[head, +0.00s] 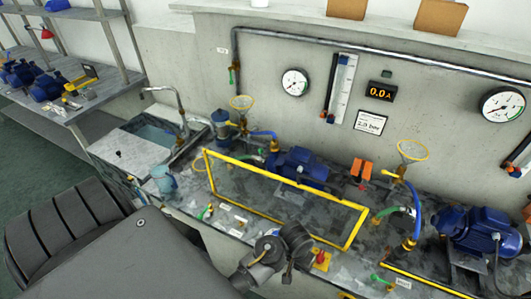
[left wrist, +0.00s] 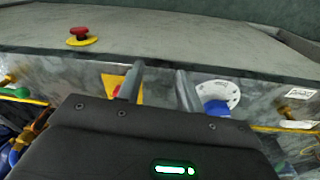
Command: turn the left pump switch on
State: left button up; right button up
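A red switch knob on a yellow plate (head: 321,260) sits at the front of the bench, just right of my left gripper (head: 286,262). In the left wrist view the yellow plate (left wrist: 109,84) and its red knob are partly hidden behind the left finger. My left gripper's fingers (left wrist: 160,72) stand apart with nothing visible between them. Whether they touch the knob cannot be told. The left blue pump (head: 298,166) lies behind a yellow frame. The display (head: 380,92) on the wall reads 0.0 A. My right gripper is not in view.
The yellow frame (head: 284,178) crosses the bench. A second blue pump (head: 478,232) stands right. A sink (head: 150,135) is left.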

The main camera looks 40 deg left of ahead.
pick_arm(q)
jog(key=s+f+b, duration=0.3)
jog(key=s+f, duration=0.1)
jog(key=f, duration=0.6)
jog(key=s+a+f+m+b, duration=0.1)
jog(key=s+f+b, duration=0.2)
jog(key=f, duration=0.8)
jog(key=s+a+f+b, duration=0.1)
jog(key=s+f+b, duration=0.2)
jog(key=f, duration=0.7)
jog(key=shift+s+a+f+m, duration=0.2)
jog(key=shift+s+a+m, duration=0.1)
jog(key=shift+s, duration=0.9)
jog(key=s+a+f+b, duration=0.1)
jog(key=s+a+f, duration=0.1)
jog(key=s+f, duration=0.2)
jog(key=s+a+f+m, duration=0.1)
jog(key=s+a+f, duration=0.2)
jog(key=s, duration=0.6)
jog(key=s+a+f+m+b, duration=0.1)
jog(key=s+a+f, duration=0.1)
jog(key=s+f, duration=0.3)
jog(key=shift+s+a+y+b, duration=0.3)
jog(key=shift+s+a+b, duration=0.05)
jog(key=shift+s, duration=0.9)
